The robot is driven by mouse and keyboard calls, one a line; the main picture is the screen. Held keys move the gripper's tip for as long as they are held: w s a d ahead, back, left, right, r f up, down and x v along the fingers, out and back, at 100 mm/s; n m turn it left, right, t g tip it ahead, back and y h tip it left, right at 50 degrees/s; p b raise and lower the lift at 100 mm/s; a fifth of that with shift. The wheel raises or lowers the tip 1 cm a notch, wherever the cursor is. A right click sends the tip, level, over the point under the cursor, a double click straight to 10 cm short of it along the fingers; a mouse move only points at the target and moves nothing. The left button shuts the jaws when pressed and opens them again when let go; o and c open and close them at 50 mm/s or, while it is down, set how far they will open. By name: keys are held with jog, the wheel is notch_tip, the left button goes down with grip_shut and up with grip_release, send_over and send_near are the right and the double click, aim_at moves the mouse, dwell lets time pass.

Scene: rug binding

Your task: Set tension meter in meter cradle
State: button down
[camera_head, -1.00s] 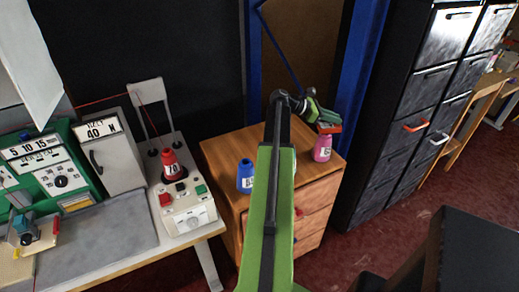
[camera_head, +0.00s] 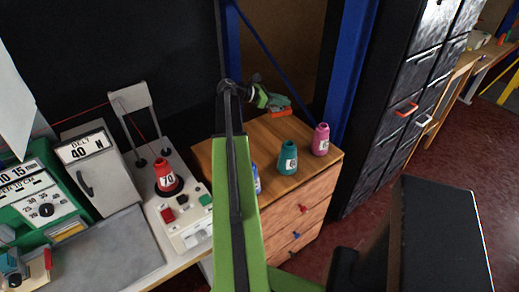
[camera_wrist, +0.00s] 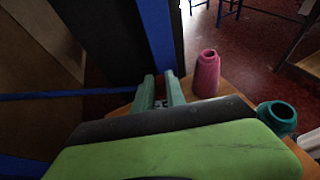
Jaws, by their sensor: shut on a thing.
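My gripper (camera_head: 279,101) is above the back of the wooden drawer cabinet, left of the pink cone. It is shut on a small orange-red thing (camera_head: 281,112), which I take to be the tension meter. In the wrist view, my two gripper fingers (camera_wrist: 160,92) point away beyond the green wrist link. Only a small pale bit shows between them, and the rest of the held thing is hidden there. I cannot tell for sure which fixture is the meter cradle. A pale upright frame (camera_head: 133,99) stands behind the white control box at the left, with two dark knobs at its foot.
The wooden cabinet (camera_head: 315,182) bears a pink cone (camera_head: 321,140), a teal cone (camera_head: 287,158) and a partly hidden blue cone (camera_head: 256,180). A red cone (camera_head: 164,176) marked 70 sits on the white control box (camera_head: 196,236). A black filing cabinet (camera_head: 405,100) stands right.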

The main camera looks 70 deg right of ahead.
jog(key=w+a+f+n+t+h+b, duration=0.25)
jog(key=a+f+b, duration=0.25)
jog(key=a, duration=0.3)
jog(key=n+b, duration=0.1)
jog(key=b, duration=0.9)
send_over(269, 149)
jog(key=shift+t, duration=0.35)
notch_tip(269, 149, down, 10)
jog(key=shift+w, duration=0.1)
jog(key=shift+r, duration=0.2)
jog(key=shift+f, duration=0.15)
jog(key=c, duration=1.8)
grip_release()
jog(key=shift+f, duration=0.1)
jog(key=o, duration=0.4)
jog(key=shift+o, duration=0.2)
